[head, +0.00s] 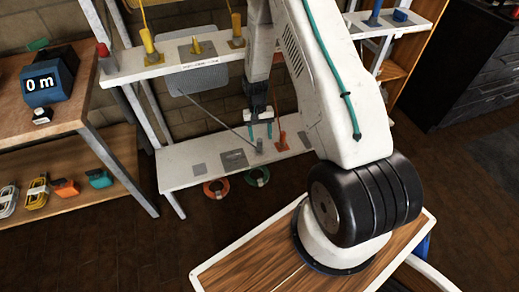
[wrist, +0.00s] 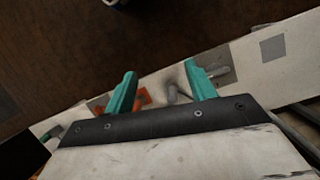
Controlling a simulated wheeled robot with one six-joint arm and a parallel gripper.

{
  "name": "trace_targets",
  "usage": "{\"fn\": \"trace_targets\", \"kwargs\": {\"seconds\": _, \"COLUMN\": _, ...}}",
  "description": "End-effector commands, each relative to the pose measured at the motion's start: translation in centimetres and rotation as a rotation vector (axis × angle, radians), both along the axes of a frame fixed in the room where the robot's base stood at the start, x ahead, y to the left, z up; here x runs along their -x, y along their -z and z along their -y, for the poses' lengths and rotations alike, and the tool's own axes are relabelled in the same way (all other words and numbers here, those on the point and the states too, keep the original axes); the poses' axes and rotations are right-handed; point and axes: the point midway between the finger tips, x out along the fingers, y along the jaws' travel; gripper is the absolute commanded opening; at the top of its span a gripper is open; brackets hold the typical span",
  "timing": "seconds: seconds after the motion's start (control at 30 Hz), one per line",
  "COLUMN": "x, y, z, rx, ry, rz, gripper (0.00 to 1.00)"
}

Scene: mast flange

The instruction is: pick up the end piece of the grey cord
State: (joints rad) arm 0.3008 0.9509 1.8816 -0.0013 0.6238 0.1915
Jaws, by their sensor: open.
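The grey end piece (head: 259,146) stands on the white lower shelf in the head view. A thin grey cord (head: 215,115) slants down from the upper left towards it. My gripper (head: 261,131) is open above the lower shelf, its teal fingers pointing down, close above the end piece. In the wrist view, a grey piece (wrist: 174,94) shows in the gap between the fingers of my gripper (wrist: 162,84), apart from both. Its lower part is hidden by the gripper body. Nothing is held.
An orange-red piece (head: 282,142) stands just right of the grey one, and shows near the left finger in the wrist view (wrist: 142,98). The upper shelf (head: 125,67) carries yellow pieces. Orange (head: 216,188) and green (head: 257,176) coils lie on the floor below.

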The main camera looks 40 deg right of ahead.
Motion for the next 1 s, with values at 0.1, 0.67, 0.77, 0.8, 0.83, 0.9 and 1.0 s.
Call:
{"fn": "trace_targets", "kwargs": {"seconds": 0.1, "x": -1.2, "y": 6.6, "z": 1.3, "rx": 0.026, "ry": 0.055, "rz": 0.046, "gripper": 0.56}}
{"fn": "trace_targets", "kwargs": {"seconds": 0.67, "x": -7.9, "y": 14.9, "z": 4.3, "rx": 0.119, "ry": 0.181, "rz": 0.292, "gripper": 0.56}}
{"fn": "trace_targets", "kwargs": {"seconds": 0.77, "x": -7.7, "y": 16.2, "z": 4.5, "rx": 0.120, "ry": 0.181, "rz": 0.291, "gripper": 0.56}}
{"fn": "trace_targets", "kwargs": {"seconds": 0.8, "x": -7.5, "y": 16.8, "z": 4.6, "rx": 0.120, "ry": 0.181, "rz": 0.291, "gripper": 0.56}}
{"fn": "trace_targets", "kwargs": {"seconds": 0.83, "x": -7.4, "y": 17.3, "z": 4.7, "rx": 0.119, "ry": 0.181, "rz": 0.290, "gripper": 0.56}}
{"fn": "trace_targets", "kwargs": {"seconds": 0.9, "x": -7.4, "y": 18.3, "z": 4.8, "rx": 0.120, "ry": 0.181, "rz": 0.291, "gripper": 0.56}}
{"fn": "trace_targets", "kwargs": {"seconds": 1.0, "x": -7.5, "y": 19.4, "z": 4.8, "rx": 0.120, "ry": 0.180, "rz": 0.292, "gripper": 0.56}}
